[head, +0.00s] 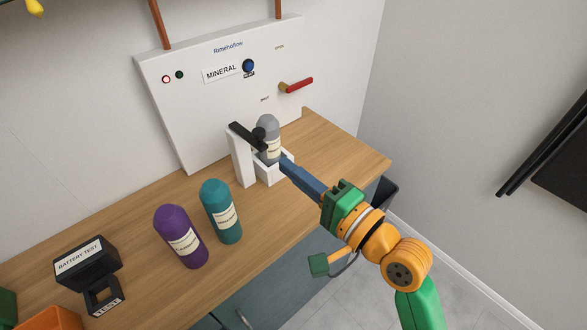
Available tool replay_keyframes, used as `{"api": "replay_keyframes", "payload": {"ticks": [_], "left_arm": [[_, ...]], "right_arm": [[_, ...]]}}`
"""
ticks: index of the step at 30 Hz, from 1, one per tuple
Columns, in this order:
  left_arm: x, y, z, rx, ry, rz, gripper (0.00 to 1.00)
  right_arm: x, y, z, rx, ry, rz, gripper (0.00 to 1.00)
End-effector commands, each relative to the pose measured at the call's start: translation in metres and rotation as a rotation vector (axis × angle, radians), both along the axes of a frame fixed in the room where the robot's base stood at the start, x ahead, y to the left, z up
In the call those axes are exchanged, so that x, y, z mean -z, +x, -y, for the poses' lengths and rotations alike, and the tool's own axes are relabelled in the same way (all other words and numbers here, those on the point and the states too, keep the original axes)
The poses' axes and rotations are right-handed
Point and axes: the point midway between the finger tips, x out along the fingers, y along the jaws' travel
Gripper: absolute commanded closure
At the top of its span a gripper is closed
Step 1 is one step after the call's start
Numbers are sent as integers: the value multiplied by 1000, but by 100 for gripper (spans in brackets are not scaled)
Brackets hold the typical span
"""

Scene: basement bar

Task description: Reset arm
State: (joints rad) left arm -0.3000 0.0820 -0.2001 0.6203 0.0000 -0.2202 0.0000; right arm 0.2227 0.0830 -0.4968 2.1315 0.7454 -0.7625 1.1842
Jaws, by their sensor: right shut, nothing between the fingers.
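My right arm comes in from the lower right. Its gripper (285,164) has blue fingers closed together with nothing between them. My left gripper is not in view.
A white panel (205,110) with a red-handled lever (299,86) stands at the back of the wooden counter (335,145). Purple (178,232) and teal (220,205) bottles stand left of my gripper. A black battery tester (88,262) is at lower left.

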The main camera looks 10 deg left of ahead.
Motion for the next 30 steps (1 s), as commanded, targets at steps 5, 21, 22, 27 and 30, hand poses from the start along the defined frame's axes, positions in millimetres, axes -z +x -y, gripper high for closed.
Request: {"api": "replay_keyframes", "payload": {"ticks": [5,21,22,27,30], "left_arm": [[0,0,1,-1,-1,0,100],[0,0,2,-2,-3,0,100],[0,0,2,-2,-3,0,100],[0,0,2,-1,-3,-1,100],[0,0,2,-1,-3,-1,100]], "right_arm": [[0,0,0,0,0,0,100],[200,-65,140,1,-1089,38,100],[211,-75,152,-27,-1158,27,100],[249,-132,213,-214,-1477,-55,100],[261,-168,246,-348,-1623,-114,100]]}}
